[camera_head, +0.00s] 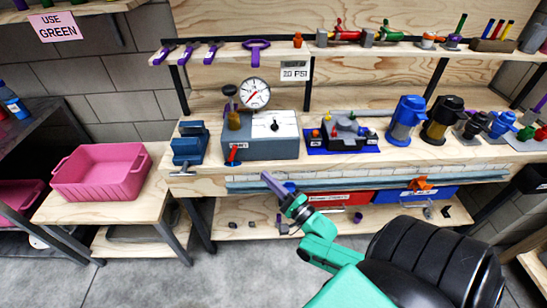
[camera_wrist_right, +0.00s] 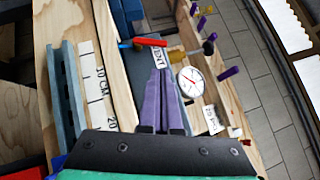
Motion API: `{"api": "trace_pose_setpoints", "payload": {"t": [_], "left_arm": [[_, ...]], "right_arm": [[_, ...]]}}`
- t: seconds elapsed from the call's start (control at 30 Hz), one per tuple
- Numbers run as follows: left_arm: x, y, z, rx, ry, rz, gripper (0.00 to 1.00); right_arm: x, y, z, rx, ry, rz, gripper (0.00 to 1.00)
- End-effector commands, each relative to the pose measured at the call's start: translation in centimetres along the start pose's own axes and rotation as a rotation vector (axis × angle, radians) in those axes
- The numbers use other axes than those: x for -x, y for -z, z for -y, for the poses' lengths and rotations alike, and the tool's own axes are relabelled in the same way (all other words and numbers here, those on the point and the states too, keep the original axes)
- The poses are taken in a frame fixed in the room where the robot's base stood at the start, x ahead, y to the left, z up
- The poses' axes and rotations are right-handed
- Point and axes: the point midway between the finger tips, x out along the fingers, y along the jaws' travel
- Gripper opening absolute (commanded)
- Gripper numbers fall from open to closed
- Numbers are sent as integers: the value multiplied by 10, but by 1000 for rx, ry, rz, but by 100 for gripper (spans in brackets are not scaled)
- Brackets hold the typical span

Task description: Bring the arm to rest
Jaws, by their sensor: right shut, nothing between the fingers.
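My right arm, green and black, reaches in from the lower right of the head view. Its purple-fingered gripper (camera_head: 272,183) is in front of the workbench edge, below the grey test box (camera_head: 262,140). In the right wrist view the two purple fingers (camera_wrist_right: 161,85) lie together, shut, with nothing between them. They point toward the red-handled part and the dial gauge (camera_wrist_right: 190,82), which also shows in the head view (camera_head: 254,93) on top of the grey box. I cannot tell the distance to the bench exactly. My left gripper is in neither view.
The workbench holds a blue vise (camera_head: 188,145), a tray of parts (camera_head: 342,138), a blue filter (camera_head: 406,120) and a black-and-yellow filter (camera_head: 442,120). A pink bin (camera_head: 100,172) stands on a side table. Red and blue bins sit under the bench. Grey floor is clear at lower left.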

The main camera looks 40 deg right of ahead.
Motion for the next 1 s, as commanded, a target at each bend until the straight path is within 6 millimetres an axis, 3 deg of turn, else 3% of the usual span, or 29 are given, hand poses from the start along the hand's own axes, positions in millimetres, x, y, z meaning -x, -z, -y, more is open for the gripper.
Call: {"api": "trace_pose_setpoints", "payload": {"t": [0.3,0.47,0.53,0.57,0.67,0.77,0.9,0.97,1.0], "left_arm": [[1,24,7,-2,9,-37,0],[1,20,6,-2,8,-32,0],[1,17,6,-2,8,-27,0],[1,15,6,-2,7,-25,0],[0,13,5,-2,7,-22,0],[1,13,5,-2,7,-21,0],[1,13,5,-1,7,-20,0],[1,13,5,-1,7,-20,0],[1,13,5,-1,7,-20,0]], "right_arm": [[0,0,0,0,0,0,0],[0,1,-1,6,-5,-1,0],[5,5,-14,57,-44,-14,0],[9,9,-25,101,-77,-22,0],[37,28,-85,337,-275,-44,0],[88,47,-162,633,-559,-1,0],[185,54,-254,989,-959,220,0],[233,49,-285,1112,-1114,374,0],[266,44,-303,1181,-1210,496,0]]}}
